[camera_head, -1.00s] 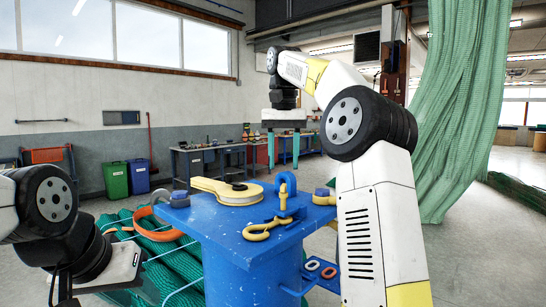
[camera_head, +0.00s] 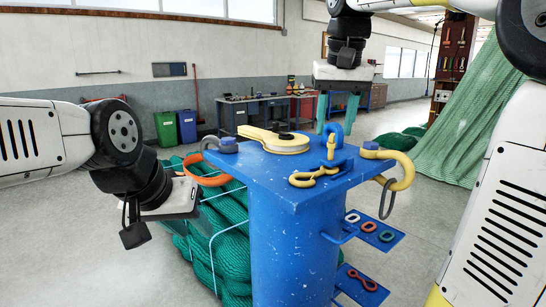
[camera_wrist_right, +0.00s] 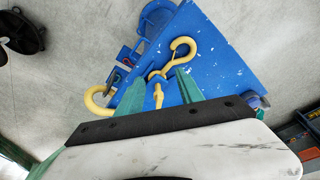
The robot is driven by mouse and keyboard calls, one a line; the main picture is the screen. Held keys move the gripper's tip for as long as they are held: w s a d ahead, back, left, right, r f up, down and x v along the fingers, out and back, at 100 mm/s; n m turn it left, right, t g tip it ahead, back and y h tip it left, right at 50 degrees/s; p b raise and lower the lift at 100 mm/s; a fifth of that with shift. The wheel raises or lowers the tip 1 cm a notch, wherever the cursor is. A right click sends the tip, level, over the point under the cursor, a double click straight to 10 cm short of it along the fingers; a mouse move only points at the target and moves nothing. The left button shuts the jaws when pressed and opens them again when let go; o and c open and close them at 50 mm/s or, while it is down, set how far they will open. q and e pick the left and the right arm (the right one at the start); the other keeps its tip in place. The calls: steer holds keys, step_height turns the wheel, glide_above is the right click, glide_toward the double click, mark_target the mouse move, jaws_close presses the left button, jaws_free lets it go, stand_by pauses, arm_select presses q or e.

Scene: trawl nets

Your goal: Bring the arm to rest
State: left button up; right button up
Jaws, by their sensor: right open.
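My right gripper (camera_head: 337,112) hangs from its arm above and beyond the blue stand in the head view, with two teal fingers apart and nothing between them. In the right wrist view its fingers (camera_wrist_right: 157,88) point down toward the blue stand top (camera_wrist_right: 212,62); a yellow hook shows between and beyond them, with no grip on it. My left arm comes in from the left; its gripper (camera_head: 168,208) is beside the stand, low over the green net. Its fingers are hidden or too indistinct to read.
The blue stand (camera_head: 275,175) carries a yellow pulley block (camera_head: 285,143), a yellow hook (camera_head: 312,177) and a blue shackle. Another yellow hook (camera_head: 402,170) sits at its right corner. Green nets (camera_head: 228,225) lie at left. A green net curtain (camera_head: 470,120) hangs at right.

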steer(key=s+f+t+y, duration=0.2)
steer(key=s+f+t, duration=0.1)
steer(key=s+f, duration=1.2)
steer(key=shift+s+f+n, duration=0.15)
steer(key=shift+f+n, duration=0.2)
steer(key=shift+n, duration=0.05)
